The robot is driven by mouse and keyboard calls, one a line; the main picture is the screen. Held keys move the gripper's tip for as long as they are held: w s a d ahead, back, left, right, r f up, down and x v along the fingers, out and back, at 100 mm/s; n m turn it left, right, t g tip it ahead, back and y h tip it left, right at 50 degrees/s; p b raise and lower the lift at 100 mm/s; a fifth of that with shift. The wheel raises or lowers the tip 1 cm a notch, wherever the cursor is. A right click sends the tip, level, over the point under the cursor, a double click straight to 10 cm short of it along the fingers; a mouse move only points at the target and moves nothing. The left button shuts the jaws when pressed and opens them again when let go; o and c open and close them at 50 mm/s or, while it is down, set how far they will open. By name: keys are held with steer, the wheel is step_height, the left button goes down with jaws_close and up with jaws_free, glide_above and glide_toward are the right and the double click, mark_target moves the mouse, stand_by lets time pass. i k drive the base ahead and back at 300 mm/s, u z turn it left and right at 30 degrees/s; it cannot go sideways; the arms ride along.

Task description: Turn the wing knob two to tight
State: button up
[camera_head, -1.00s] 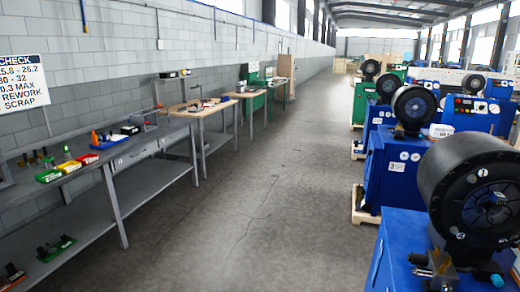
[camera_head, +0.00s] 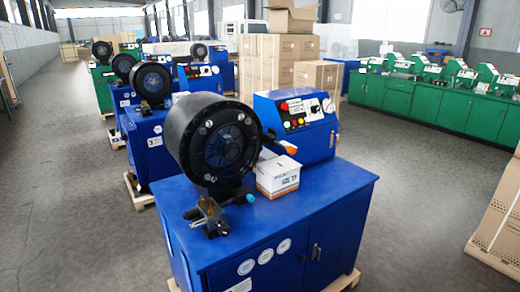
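No wing knob can be made out clearly in the head view, and I cannot tell which one is number two. The nearest blue crimper (camera_head: 275,225) stands at the centre, with a round black crimping head (camera_head: 215,140). A small metal valve fitting (camera_head: 208,214) sits on its top at the front left; its details are too small to read. A control panel (camera_head: 310,108) with coloured buttons and a dial stands at the back right of its top. My gripper is not in view.
A white box (camera_head: 278,177) sits on the crimper's top. More blue crimpers (camera_head: 150,145) line up behind to the left, on wooden pallets. Cartons (camera_head: 275,65) are stacked behind. A green bench (camera_head: 430,105) runs along the right. Open floor (camera_head: 60,180) lies left of the row.

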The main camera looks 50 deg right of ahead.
mark_target(272, 132)
steer(key=z, duration=4.85)
steer(key=i, duration=0.15)
steer(key=u, duration=3.1)
steer(key=i, duration=0.55)
steer(key=z, duration=0.3)
steer(key=k, duration=0.5)
steer(key=u, duration=0.15)
